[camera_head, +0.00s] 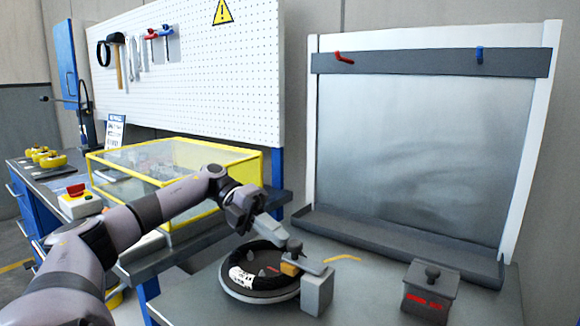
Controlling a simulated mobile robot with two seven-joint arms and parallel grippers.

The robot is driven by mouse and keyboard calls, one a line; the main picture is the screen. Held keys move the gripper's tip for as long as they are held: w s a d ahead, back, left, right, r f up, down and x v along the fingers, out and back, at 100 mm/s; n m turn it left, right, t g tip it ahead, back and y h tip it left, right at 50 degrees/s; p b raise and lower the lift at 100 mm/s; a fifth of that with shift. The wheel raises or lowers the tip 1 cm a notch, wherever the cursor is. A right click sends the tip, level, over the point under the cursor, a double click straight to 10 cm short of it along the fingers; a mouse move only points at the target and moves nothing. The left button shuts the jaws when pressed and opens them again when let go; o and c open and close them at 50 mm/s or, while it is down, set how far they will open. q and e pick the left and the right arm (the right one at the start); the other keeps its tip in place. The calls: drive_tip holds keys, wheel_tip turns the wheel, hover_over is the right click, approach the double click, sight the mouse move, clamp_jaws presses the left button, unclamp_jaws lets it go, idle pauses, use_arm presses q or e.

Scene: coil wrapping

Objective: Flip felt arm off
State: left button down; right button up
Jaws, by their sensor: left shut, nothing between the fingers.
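A round turntable (236,294) on the grey bench carries a black coil (287,283) with a white patch on its left side. The felt arm (308,264) reaches from a grey post (317,292) over the coil's right rim. It has a dark knob (294,247) on top and an orange-brown pad (289,269) at its end, which appears to rest on or just over the coil. My left gripper (277,235) is shut and empty, just behind and left of the knob. I cannot tell whether it touches the knob. My right gripper is out of view.
A grey box with a knob and red marking (429,294) stands at the right. A yellow-framed clear case (172,160) is behind my left arm. A tall framed metal panel (425,150) with a tray stands behind. A red-topped button box (79,201) is at the left.

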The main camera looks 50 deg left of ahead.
use_arm(q)
wheel_tip(320, 180, up, 17)
drive_tip(key=p, duration=0.7)
drive_tip(key=shift+a, duration=0.15)
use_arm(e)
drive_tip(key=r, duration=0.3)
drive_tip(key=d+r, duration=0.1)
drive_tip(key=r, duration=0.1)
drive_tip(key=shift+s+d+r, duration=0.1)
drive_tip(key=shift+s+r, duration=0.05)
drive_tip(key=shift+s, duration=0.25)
use_arm(q)
drive_tip(key=shift+s, duration=0.1)
